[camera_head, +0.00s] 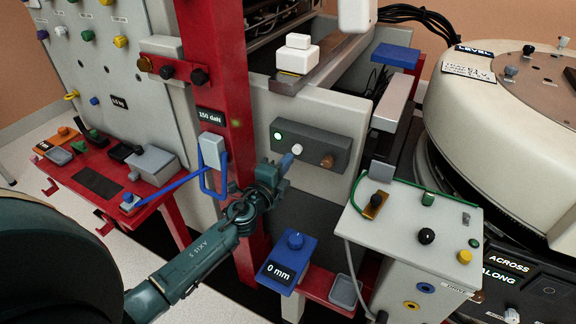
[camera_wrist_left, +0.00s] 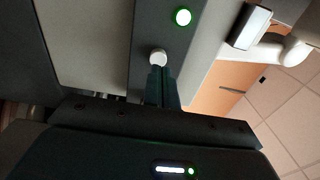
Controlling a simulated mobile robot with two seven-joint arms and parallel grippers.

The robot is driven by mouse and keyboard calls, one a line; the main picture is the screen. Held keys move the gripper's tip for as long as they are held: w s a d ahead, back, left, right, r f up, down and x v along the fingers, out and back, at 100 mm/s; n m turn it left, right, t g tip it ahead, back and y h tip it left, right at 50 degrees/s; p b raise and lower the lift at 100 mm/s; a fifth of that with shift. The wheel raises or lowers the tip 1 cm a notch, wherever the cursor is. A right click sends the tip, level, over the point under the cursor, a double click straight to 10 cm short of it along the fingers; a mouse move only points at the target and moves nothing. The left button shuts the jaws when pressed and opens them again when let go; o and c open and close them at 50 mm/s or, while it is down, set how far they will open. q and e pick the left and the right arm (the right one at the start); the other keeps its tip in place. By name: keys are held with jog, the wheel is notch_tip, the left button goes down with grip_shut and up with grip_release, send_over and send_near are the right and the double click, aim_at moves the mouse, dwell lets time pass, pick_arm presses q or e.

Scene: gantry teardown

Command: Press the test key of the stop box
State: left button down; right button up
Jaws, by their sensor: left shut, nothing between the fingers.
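The stop box is most likely the dark grey box (camera_head: 320,141) on the pale gantry face. It carries a lit green lamp (camera_head: 278,136), a white round key (camera_head: 297,149) and a brown knob (camera_head: 326,161). My left gripper (camera_head: 286,163) is shut and empty, its tips just below the white key. In the left wrist view the shut fingertips (camera_wrist_left: 160,76) end at the white key (camera_wrist_left: 158,57), and the green lamp (camera_wrist_left: 183,17) glows above it. I cannot tell whether the tips touch the key. My right gripper is not in view.
A red post (camera_head: 222,100) with a blue-handled force gauge (camera_head: 211,152) stands left of the box. A blue "0 mm" block (camera_head: 287,262) sits below. A grey control cabinet (camera_head: 405,225) with knobs and a green cable stands right. White blocks (camera_head: 297,56) rest on the beam above.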

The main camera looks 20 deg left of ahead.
pick_arm(q)
jog(key=s+b, duration=0.1)
jog(key=s, duration=0.9)
jog(key=shift+a, duration=0.25)
jog(key=shift+f, duration=0.15)
